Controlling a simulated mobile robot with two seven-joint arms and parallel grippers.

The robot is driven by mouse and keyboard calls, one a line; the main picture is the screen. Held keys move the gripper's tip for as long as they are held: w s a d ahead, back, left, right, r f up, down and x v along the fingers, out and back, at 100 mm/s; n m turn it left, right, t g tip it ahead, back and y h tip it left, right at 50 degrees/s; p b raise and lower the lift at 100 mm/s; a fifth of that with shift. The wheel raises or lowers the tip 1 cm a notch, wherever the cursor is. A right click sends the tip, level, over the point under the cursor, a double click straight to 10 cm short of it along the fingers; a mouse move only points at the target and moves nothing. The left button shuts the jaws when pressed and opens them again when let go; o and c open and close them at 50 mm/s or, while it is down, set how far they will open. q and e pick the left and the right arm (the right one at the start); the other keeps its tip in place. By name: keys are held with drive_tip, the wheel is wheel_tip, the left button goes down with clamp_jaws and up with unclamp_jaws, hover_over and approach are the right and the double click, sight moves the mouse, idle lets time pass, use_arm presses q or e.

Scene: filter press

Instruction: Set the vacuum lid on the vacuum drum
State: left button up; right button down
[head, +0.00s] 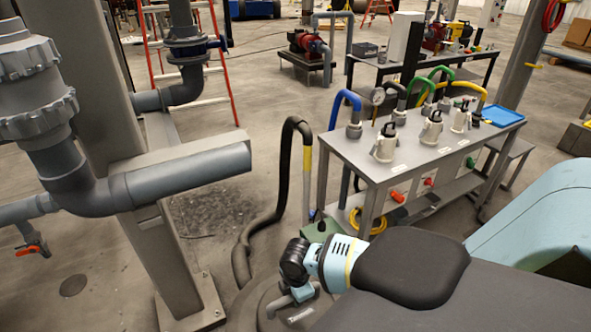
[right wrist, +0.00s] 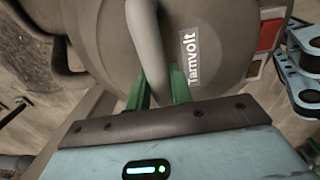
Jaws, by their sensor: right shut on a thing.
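The vacuum lid (head: 262,297) is a round grey-brown disc at the bottom of the head view, partly hidden by my right arm. In the right wrist view the lid (right wrist: 100,35) fills the upper middle, with a white "Tarmvolt" label and a grey bar handle. My right gripper (head: 298,297) is over it; in the right wrist view its green fingers (right wrist: 158,88) are shut on the handle, one on each side. I cannot make out the vacuum drum separately, nor whether the lid touches it. My left gripper is not in view.
A dark hose (head: 240,255) loops beside the lid. A grey bench (head: 370,168) with valves and coloured hoses stands behind to the right. A steel column (head: 170,255) and a thick grey pipe (head: 185,178) stand at left. Floor between column and bench is mostly open.

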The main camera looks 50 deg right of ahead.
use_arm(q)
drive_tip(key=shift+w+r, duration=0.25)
use_arm(e)
drive_tip(key=shift+r, duration=0.15)
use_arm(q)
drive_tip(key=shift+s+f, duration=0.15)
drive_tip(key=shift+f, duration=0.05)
use_arm(e)
drive_tip(key=shift+f, duration=0.2)
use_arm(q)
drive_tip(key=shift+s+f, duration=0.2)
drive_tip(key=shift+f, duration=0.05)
use_arm(e)
drive_tip(key=shift+f, duration=0.35)
use_arm(q)
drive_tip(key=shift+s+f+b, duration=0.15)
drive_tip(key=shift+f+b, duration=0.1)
drive_tip(key=shift+b, duration=0.05)
use_arm(e)
drive_tip(key=shift+f, duration=0.35)
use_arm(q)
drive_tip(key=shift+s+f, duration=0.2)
use_arm(e)
drive_tip(key=shift+f, duration=0.35)
use_arm(q)
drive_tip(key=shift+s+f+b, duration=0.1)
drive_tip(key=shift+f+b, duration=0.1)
drive_tip(key=shift+b, duration=0.1)
use_arm(e)
drive_tip(key=shift+f, duration=0.35)
